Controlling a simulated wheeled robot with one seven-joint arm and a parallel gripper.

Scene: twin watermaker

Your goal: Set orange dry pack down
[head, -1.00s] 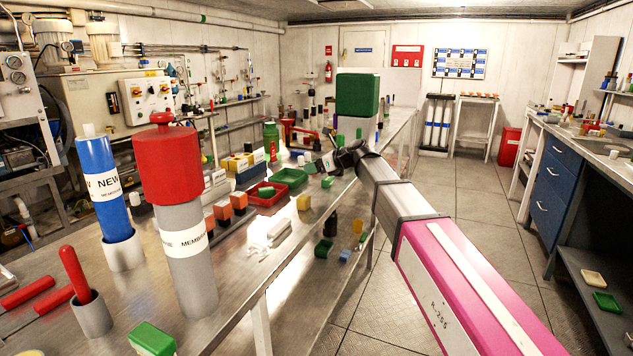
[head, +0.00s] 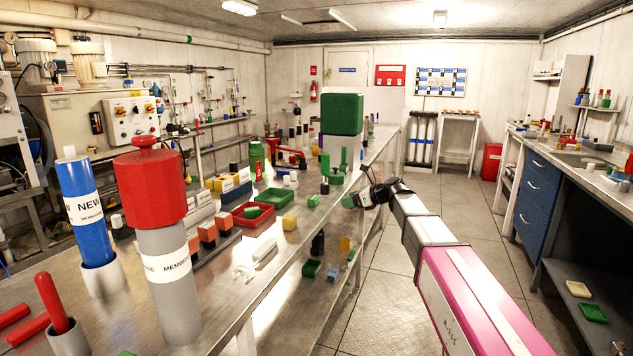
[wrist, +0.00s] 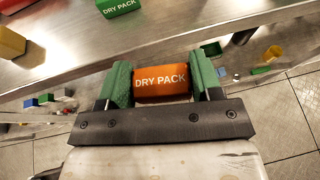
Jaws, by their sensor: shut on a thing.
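The orange dry pack (wrist: 161,83) is held between the two green fingers of my gripper (wrist: 163,84), its white label facing the wrist camera. Both fingers are closed against its ends. In the head view my gripper (head: 352,201) is at the right edge of the steel bench (head: 215,318), over or just beyond the edge. The pack cannot be made out there. In the wrist view the bench top (wrist: 180,25) lies ahead of the pack, with its edge and the floor nearer. A green dry pack (wrist: 118,6) lies on the bench ahead.
A yellow block (head: 290,221) and a green block (head: 313,201) stand near the bench edge. Red (head: 251,223) and green trays lie farther left. Bare bench surface shows around the white piece (head: 264,253). Small items sit on a lower shelf.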

